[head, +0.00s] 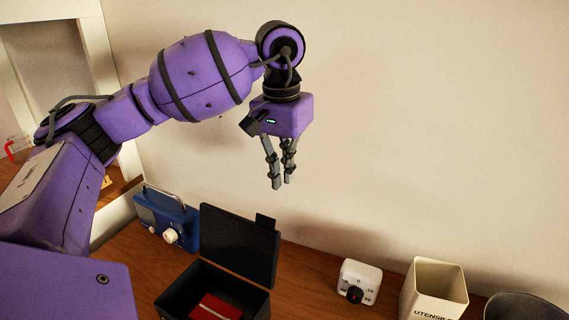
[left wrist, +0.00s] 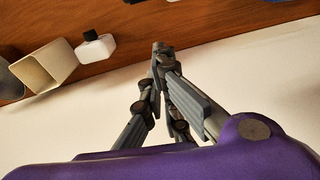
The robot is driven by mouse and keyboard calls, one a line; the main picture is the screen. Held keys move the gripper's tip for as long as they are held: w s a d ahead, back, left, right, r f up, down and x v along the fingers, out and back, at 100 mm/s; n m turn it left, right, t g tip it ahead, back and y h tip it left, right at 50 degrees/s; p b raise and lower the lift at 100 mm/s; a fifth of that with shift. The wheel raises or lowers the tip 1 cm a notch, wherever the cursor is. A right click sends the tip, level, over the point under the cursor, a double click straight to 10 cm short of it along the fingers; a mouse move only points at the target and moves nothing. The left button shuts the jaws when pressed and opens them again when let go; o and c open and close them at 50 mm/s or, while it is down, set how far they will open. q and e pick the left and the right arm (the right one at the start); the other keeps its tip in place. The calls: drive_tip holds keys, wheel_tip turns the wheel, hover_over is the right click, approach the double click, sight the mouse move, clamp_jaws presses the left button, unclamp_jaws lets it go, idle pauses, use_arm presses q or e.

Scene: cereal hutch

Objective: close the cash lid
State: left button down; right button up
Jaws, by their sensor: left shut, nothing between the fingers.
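The black cash box stands on the wooden counter in the head view, with its lid (head: 239,246) raised, leaning back and open. A red item with a light band (head: 214,307) lies inside the box. My left gripper (head: 279,186) is shut and empty, pointing down in the air above and a little right of the lid, not touching it. In the left wrist view its fingers (left wrist: 160,50) meet at the tips. The cash box cannot be made out clearly in that view. My right gripper is not in view.
A blue radio (head: 166,217) stands left of the box. A white timer (head: 359,281), a cream utensil holder (head: 435,289) and a dark round container (head: 525,307) stand to the right. The counter (head: 305,266) is bare between box and timer. A wall rises behind.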

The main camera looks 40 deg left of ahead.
use_arm(q)
drive_tip(key=s+f, duration=0.1)
drive_tip(key=s+f+p, duration=0.1)
drive_tip(key=f, duration=0.1)
drive_tip(key=s+f, duration=0.1)
drive_tip(key=shift+s+d+f+p, duration=0.15)
drive_tip(key=shift+d+f+p, duration=0.1)
drive_tip(key=shift+d+p, duration=0.1)
drive_tip(key=shift+a, duration=0.1)
